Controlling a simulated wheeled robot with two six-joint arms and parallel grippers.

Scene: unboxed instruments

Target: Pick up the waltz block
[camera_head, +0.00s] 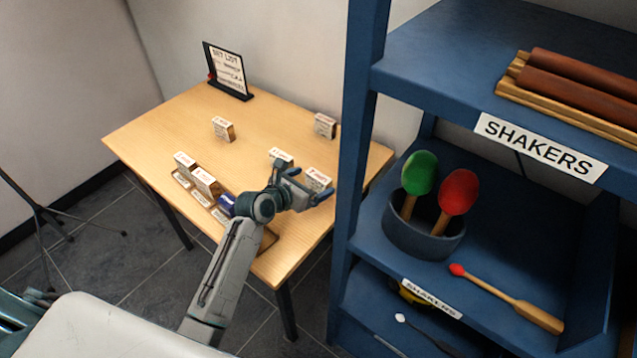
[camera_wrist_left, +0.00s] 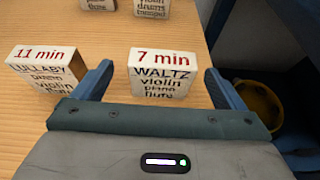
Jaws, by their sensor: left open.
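The waltz block (camera_wrist_left: 160,75) is a small white block with red "7 min" on top and "WALTZ" on its face. It stands upright on the wooden table, and the head view shows it near the right edge (camera_head: 317,179). My left gripper (camera_head: 308,184) is open over it. In the left wrist view the fingertips (camera_wrist_left: 159,70) lie on either side of the block, with a gap on each side. The right gripper is not in view.
The lullaby block (camera_wrist_left: 48,70) stands just left of the left finger. Other blocks (camera_head: 222,129) (camera_head: 325,125) stand farther back, near a set list sign (camera_head: 228,72). A tray (camera_head: 200,199) holds blocks at the front. A blue shelf (camera_head: 357,150) rises close on the right.

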